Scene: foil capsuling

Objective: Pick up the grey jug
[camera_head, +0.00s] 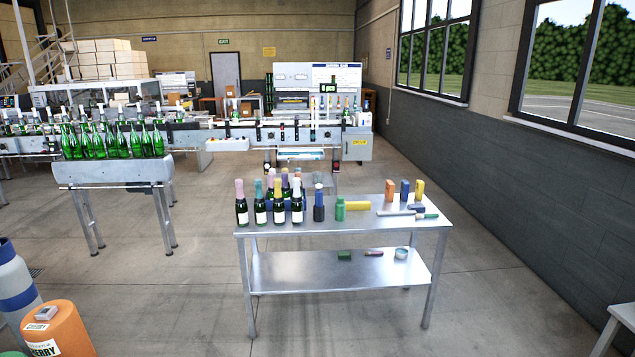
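No object is clearly recognisable as a grey jug. A small grey-blue round vessel (401,253) sits on the lower shelf of the steel table, toward its right end; it is too small to tell whether it has a handle or spout. My gripper is not in view.
The steel table (300,232) carries dark bottles with coloured foil tops (279,207), a green-and-yellow tool (350,206) and several coloured blocks (404,190). An orange container (62,330) stands at lower left. A bottle conveyor (112,172) is at left. Floor around the table is open.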

